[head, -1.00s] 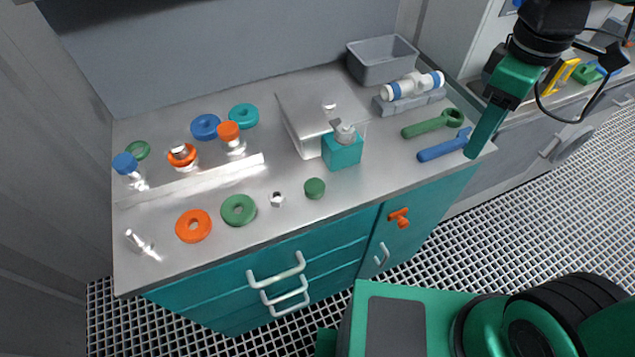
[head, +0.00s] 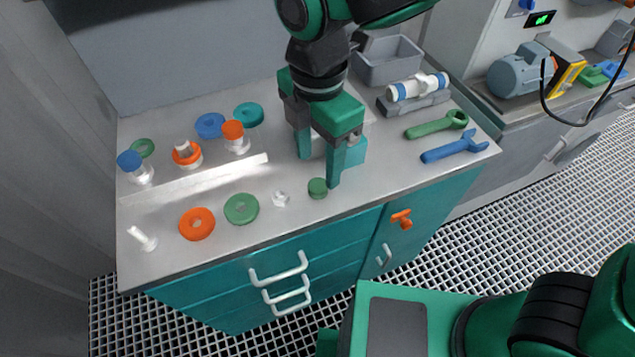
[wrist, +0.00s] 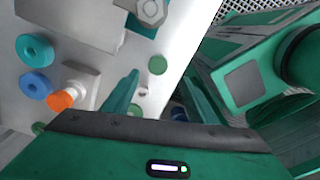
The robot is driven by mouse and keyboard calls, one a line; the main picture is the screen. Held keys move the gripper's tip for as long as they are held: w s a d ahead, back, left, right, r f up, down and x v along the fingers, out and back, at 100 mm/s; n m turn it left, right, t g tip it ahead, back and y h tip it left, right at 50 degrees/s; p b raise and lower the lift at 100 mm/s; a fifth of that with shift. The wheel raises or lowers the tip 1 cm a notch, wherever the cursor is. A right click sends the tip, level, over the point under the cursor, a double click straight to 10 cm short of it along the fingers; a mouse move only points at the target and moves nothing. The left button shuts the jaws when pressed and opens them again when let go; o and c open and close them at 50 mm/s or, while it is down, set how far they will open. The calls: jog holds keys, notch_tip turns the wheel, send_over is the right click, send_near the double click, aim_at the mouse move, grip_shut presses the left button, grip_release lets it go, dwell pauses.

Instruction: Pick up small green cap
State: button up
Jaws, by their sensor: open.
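The small green cap (head: 317,188) stands on the steel counter (head: 215,255) near its front edge, between a small metal nut and my gripper. My gripper (head: 318,172) is open and empty, with its fingers pointing down just behind and above the cap. One fingertip shows close to the cap's right side in the head view. In the wrist view a green round piece (wrist: 157,65) lies beyond the fingers; I take it for the cap. The fingers do not touch it there.
A teal block (head: 352,150) with a metal top stands behind my gripper, partly hidden. A green ring (head: 241,209) and an orange ring (head: 197,224) lie to the left. Green and blue wrenches (head: 455,147) lie to the right. A grey bin (head: 389,62) stands at the back.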

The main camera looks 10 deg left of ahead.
aim_at(318, 186)
jog(key=shift+w+f, duration=0.15)
jog(key=shift+f, duration=1.65)
jog(key=shift+w+f, duration=0.1)
jog(key=shift+f, duration=1.65)
jog(key=c, duration=1.1)
